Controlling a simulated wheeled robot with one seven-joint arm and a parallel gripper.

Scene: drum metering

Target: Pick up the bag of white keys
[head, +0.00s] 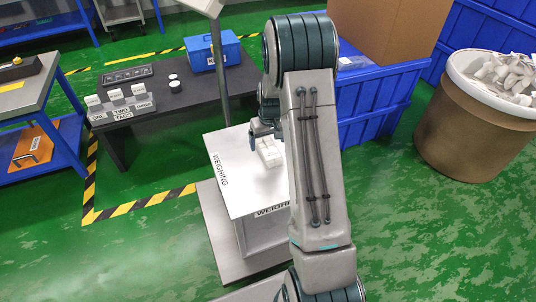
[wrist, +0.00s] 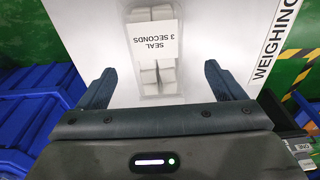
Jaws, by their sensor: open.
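The bag of white keys (wrist: 150,74) lies on the white weighing table (wrist: 82,30). It is a clear bag of white blocks with a label reading "SEAL 3 SECONDS". My gripper (wrist: 160,72) is open and empty, its two dark fingers on the left and right of the near part of the bag in the wrist view, with gaps on both sides. I cannot tell its exact height above the table. In the head view, my gripper (head: 263,130) is at the far end of the bag (head: 269,153), and my arm hides part of the table.
A dark bench (head: 170,105) behind left holds labelled blocks and a blue toolbox (head: 213,52). At right stand a blue crate (head: 372,105) with a cardboard box (head: 390,28) and a brown drum (head: 465,130) of white pieces. Green floor is free at front left.

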